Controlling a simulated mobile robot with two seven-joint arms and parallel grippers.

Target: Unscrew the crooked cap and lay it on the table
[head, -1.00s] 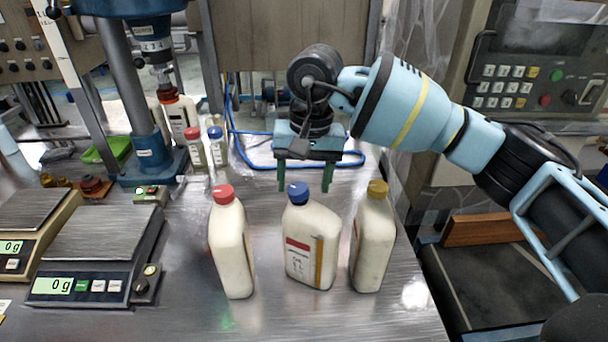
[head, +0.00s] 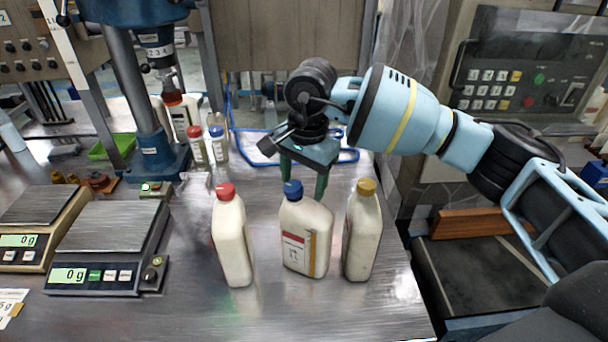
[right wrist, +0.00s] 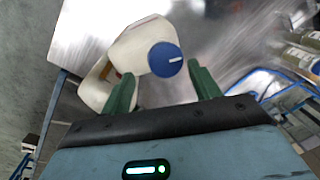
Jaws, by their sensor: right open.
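Three cream bottles stand in a row on the metal table: one with a red cap (head: 225,191), one with a blue cap (head: 293,190), one with a yellow cap (head: 366,186). I cannot tell clearly which cap sits crooked. My right gripper (head: 303,178) points down, open and empty, just above and behind the blue-capped bottle (head: 305,238). My left gripper is not in view.
Two scales (head: 95,275) stand at the left. A blue press (head: 150,140) and small bottles (head: 218,145) stand behind. The table is clear in front of the bottles; its right edge lies close beside the yellow-capped bottle.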

